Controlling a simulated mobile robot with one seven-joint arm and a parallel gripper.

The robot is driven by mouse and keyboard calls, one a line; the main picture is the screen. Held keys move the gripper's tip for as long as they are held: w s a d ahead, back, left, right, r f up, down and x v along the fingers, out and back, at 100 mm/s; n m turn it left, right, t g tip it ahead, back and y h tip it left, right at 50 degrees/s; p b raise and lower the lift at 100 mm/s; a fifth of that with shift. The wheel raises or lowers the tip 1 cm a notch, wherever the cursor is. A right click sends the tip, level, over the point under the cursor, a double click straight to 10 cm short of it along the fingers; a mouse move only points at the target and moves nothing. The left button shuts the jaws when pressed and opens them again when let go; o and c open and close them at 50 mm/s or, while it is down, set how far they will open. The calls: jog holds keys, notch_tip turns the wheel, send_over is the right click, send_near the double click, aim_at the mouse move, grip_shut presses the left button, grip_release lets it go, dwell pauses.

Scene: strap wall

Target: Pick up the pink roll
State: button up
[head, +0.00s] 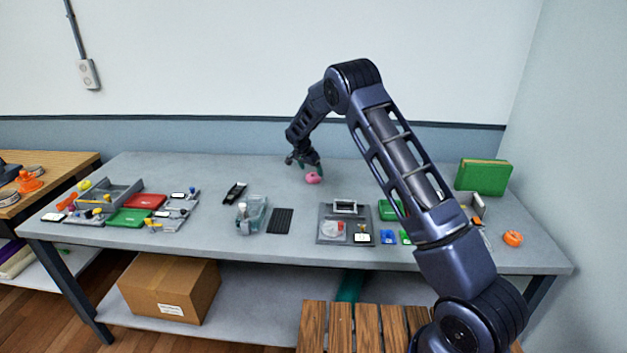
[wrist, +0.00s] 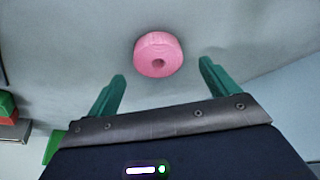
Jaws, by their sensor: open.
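The pink roll (head: 313,178) sits on the grey table toward its back, near the middle. In the wrist view the pink roll (wrist: 159,55) shows a dark hole in its centre and lies just beyond the fingertips, roughly between their lines. My gripper (head: 305,162) is beside the roll at its upper left in the head view. In the wrist view my gripper's two green fingers (wrist: 162,70) are apart with nothing between them. I cannot tell whether a finger touches the roll.
The table (head: 270,174) is clear around the roll. A black pad (head: 281,221), a clear container (head: 252,214) and a grey tray (head: 345,209) lie nearer the front. A green box (head: 483,177) stands at the right; an orange object (head: 512,239) lies near the right edge.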

aim_at(313, 175)
jog(key=x, duration=0.3)
jog(key=shift+d+f, duration=0.1)
jog(key=shift+f, duration=0.05)
jog(key=c, duration=0.9)
